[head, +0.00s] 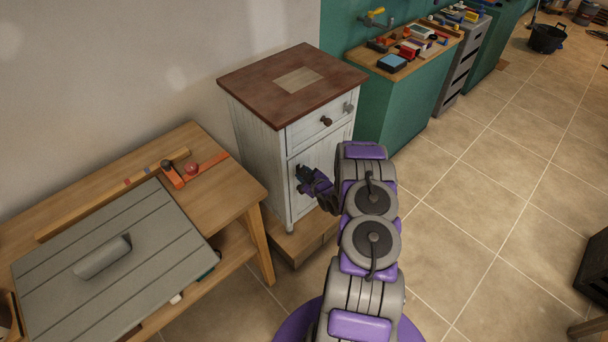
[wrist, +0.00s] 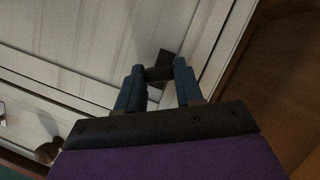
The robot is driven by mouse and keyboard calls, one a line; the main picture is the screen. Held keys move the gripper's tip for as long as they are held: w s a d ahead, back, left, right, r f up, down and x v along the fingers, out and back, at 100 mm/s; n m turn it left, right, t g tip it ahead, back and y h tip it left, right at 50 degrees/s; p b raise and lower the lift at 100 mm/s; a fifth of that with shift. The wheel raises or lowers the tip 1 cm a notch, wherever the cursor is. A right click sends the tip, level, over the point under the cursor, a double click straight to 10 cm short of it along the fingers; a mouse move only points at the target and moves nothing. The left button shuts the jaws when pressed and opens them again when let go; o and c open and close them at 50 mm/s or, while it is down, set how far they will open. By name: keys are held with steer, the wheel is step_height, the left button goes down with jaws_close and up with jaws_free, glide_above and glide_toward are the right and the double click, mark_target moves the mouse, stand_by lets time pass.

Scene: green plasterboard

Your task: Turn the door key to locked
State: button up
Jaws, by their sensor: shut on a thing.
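The small white cabinet (head: 270,150) with a red-brown top stands against the wall in the head view. Its door (head: 325,155) is shut, below a drawer. My gripper (head: 302,178) is at the left edge of the door. In the wrist view, my gripper (wrist: 159,76) has its two blue-grey fingers closed on the dark key (wrist: 160,70) at the door face (wrist: 100,40). The fingers cover part of the key, and its lock is hard to make out. I cannot tell the key's turn angle.
A wooden table (head: 215,180) with a grey panel (head: 120,250) stands at the left. Green cabinets (head: 400,105) with tools on top stand to the right. Drawer knob (head: 326,121) sits above the door.

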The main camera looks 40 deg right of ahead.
steer(key=shift+c, duration=1.2)
steer(key=shift+a+f, duration=0.1)
steer(key=shift+s+a+f+n+t+h+b, duration=0.15)
steer(key=shift+n+t+h, duration=0.45)
steer(key=shift+n, duration=0.95)
steer(key=shift+w+f+n+t+h+b, duration=0.1)
steer(key=shift+n+t+h+b, duration=0.4)
steer(key=shift+n, duration=1.1)
steer(key=shift+s+a+f+n+t+h+p, duration=0.15)
steer(key=shift+n+t+h, duration=0.25)
steer(key=shift+n+h, duration=0.8)
steer(key=shift+w+n+y, duration=0.1)
steer(key=shift+n+y, duration=0.3)
steer(key=shift+n, duration=0.05)
steer(key=o, duration=0.9)
steer(key=shift+f, duration=0.1)
steer(key=shift+c, duration=0.2)
steer(key=shift+o, duration=0.9)
steer(key=shift+d, duration=0.1)
